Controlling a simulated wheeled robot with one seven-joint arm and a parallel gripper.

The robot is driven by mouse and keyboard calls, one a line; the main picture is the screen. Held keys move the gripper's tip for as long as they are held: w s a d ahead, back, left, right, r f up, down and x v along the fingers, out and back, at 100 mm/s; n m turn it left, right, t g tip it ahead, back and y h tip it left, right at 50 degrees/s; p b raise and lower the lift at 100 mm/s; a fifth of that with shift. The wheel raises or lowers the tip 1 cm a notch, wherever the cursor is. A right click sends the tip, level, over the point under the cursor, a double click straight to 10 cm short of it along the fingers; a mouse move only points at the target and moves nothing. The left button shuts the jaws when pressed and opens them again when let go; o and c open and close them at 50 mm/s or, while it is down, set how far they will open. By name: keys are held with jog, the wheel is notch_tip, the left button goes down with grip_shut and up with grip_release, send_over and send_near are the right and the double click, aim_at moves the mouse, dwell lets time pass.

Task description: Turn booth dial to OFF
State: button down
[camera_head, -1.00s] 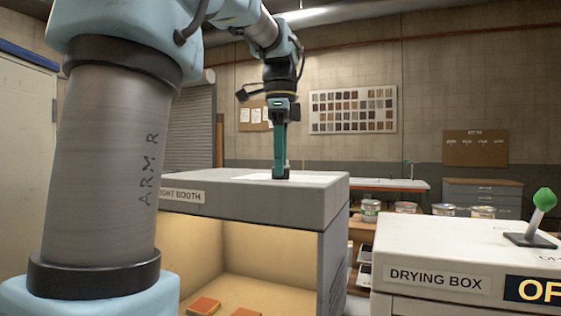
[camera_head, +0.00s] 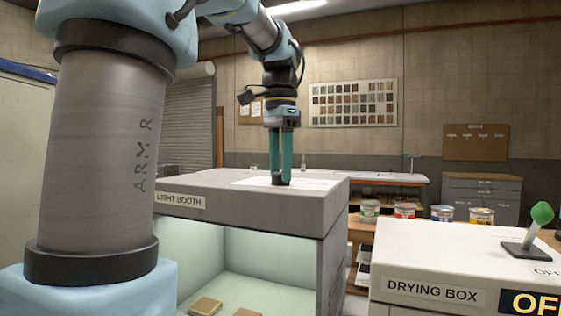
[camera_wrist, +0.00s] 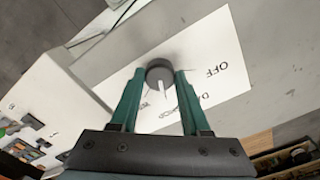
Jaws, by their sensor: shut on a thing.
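The light booth (camera_head: 240,207) stands in the middle of the head view, with a white label plate (camera_head: 315,184) on its top. The booth dial (camera_wrist: 159,70) is a dark grey round knob with a white pointer line, seen in the wrist view. My gripper (camera_head: 281,181) points down over the plate and is shut on the dial, one green finger on each side. The word OFF (camera_wrist: 216,70) is printed to the right of the dial. The pointer is away from OFF, toward the lower labels, which are partly hidden and blurred. The booth interior (camera_head: 270,258) is lit pale greenish white.
The drying box (camera_head: 440,262) with a green-knobbed lever (camera_head: 542,214) stands at the right. Several paint cans (camera_head: 441,213) stand behind it. Sample blocks (camera_head: 206,305) lie inside the booth. The booth top around the plate looks clear.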

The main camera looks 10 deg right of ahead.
jog(key=n+p, duration=0.1)
jog(key=n, duration=0.3)
jog(key=shift+n, duration=0.4)
jog(key=n+p, duration=0.1)
jog(key=n, duration=0.2)
jog(key=shift+n+p, duration=0.3)
jog(key=n+p, duration=0.1)
jog(key=n, duration=0.3)
jog(key=shift+n+p, duration=0.4)
jog(key=shift+n, duration=1.5)
jog(key=shift+c, duration=1.9)
grip_release()
notch_tip(320, 180, up, 11)
jog(key=b, duration=0.1)
